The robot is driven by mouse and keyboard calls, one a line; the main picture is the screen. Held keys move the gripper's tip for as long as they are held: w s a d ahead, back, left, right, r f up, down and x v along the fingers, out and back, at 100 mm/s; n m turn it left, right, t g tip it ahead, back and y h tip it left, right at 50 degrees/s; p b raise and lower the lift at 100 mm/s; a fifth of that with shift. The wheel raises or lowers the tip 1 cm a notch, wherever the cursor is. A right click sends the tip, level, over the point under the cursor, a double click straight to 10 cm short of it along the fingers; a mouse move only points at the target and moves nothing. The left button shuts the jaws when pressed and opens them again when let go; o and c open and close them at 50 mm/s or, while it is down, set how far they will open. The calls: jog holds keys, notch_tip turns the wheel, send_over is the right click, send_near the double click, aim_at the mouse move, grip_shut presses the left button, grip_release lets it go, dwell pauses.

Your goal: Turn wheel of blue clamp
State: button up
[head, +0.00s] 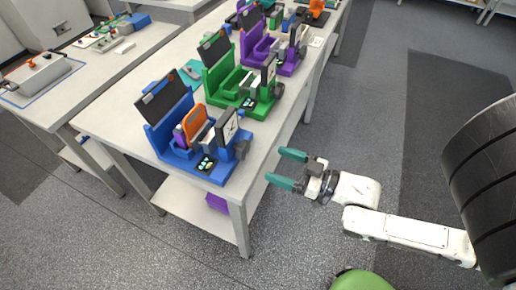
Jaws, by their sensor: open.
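The blue clamp (217,177) stands at the near end of the long white table. Its dark wheel (242,150) is on the clamp's right side, facing the table's right edge. An orange and purple part (196,124) sits in the clamp, beside a grey block. My gripper (285,169) has two teal fingers, spread open and empty. It is right of the table edge, over the floor, apart from the wheel, with its fingers pointing left toward the table.
A green clamp (232,84) and a purple clamp (256,52) stand farther back on the same table (135,134). A second table (87,88) on the left holds small items. The floor (345,120) right of the table is clear.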

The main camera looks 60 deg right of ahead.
aim_at(247, 153)
jog(key=w+p, duration=0.2)
jog(key=w, duration=0.8)
jog(key=shift+a, duration=0.1)
jog(key=c, duration=1)
jog(key=shift+s+a+r+m, duration=0.1)
jog(key=shift+m, duration=1.9)
jog(key=shift+c, duration=0.3)
jog(key=o, duration=1.1)
jog(key=shift+c, duration=0.2)
